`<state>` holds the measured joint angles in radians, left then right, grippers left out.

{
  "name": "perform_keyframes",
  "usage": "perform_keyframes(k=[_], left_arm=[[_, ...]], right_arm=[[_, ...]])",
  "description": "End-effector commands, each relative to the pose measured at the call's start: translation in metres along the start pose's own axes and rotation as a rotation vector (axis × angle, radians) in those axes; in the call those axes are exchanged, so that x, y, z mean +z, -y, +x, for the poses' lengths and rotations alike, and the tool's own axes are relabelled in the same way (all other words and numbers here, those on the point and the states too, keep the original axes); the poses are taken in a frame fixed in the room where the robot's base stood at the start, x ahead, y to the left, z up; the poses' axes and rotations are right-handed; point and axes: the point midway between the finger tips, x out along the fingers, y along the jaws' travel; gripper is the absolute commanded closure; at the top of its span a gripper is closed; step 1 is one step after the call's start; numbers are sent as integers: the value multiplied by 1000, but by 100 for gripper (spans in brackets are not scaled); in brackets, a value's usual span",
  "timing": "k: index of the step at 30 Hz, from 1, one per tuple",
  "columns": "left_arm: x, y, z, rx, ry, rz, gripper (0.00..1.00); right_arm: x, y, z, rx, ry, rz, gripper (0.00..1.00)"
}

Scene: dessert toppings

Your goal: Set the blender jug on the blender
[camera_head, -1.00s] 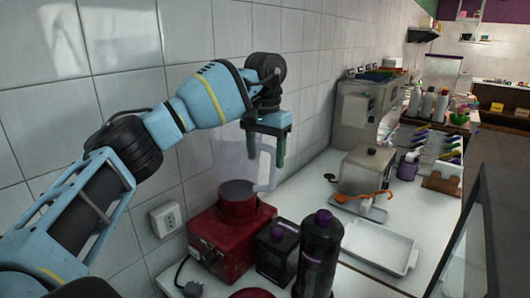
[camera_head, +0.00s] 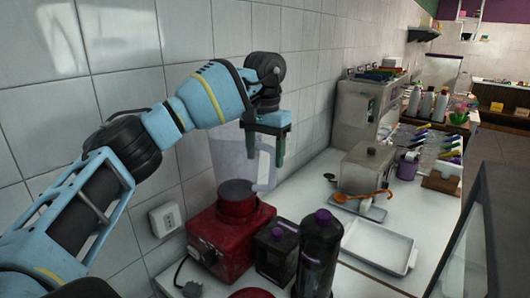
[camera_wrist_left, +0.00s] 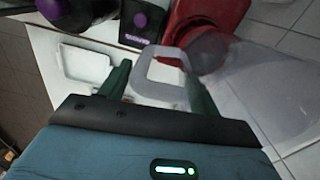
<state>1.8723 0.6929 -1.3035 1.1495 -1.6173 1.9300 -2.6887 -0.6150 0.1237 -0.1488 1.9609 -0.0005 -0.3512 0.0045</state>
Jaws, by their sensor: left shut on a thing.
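The clear blender jug (camera_head: 230,158) is upright over the red blender base (camera_head: 222,243), which stands on the counter by the wall. The jug's bottom lines up with the base's round collar; I cannot tell whether it is fully seated. My left gripper (camera_head: 266,152) is shut on the jug's handle, on the side away from the wall. In the left wrist view, the handle (camera_wrist_left: 162,62) sits between the fingers (camera_wrist_left: 160,84), with the jug body (camera_wrist_left: 255,85) to the right and the red base (camera_wrist_left: 210,14) behind. My right gripper is not in view.
A black box with a purple cap (camera_head: 277,250) and a dark bottle with a purple cap (camera_head: 318,255) stand close right of the base. A white tray (camera_head: 378,246) lies farther right. A wall socket (camera_head: 166,219) is left of the base. The tiled wall is close behind.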

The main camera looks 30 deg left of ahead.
Motion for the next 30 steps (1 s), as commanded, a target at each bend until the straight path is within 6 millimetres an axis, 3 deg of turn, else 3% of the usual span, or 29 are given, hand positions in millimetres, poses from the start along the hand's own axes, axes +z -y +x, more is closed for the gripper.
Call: perform_keyframes(k=[28,29,30], left_arm=[[0,0,11,0,-5,0,96],[0,0,11,0,-5,0,35],[0,0,11,0,-5,0,30]], right_arm=[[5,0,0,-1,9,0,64],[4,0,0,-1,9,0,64],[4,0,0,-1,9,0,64]])
